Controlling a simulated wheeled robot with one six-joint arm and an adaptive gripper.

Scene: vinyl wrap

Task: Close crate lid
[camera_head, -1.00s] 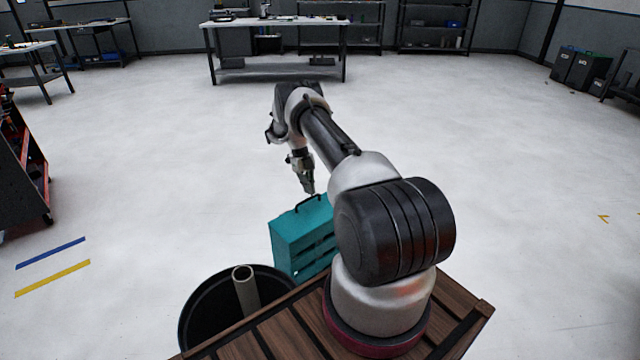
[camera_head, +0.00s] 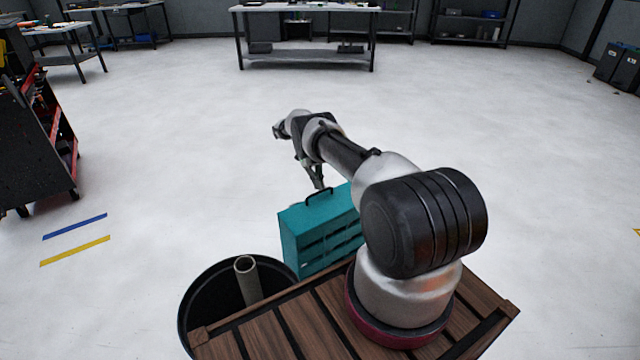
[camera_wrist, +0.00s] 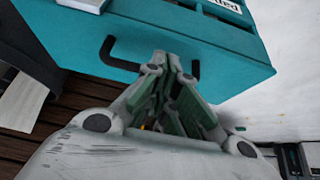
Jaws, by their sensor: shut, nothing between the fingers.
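No lidded crate can be made out for certain. A teal box (camera_head: 298,240) with open slots in its side stands on the floor beside my base. A black handle (camera_head: 319,194) rises from its top. My gripper (camera_head: 319,185) points down at this handle, its fingers shut and empty. In the wrist view, the shut fingertips (camera_wrist: 172,62) overlap the middle of the black handle (camera_wrist: 108,48) on the teal box (camera_wrist: 245,75). I cannot tell whether they touch it. A white label lies at the box's top edge there.
A round black bin (camera_head: 187,318) with a grey tube (camera_head: 247,280) in it stands left of the box, against my slatted deck. A red-and-black tool cart (camera_head: 45,150) is at far left. A workbench (camera_head: 305,10) stands at the back. The floor between is clear.

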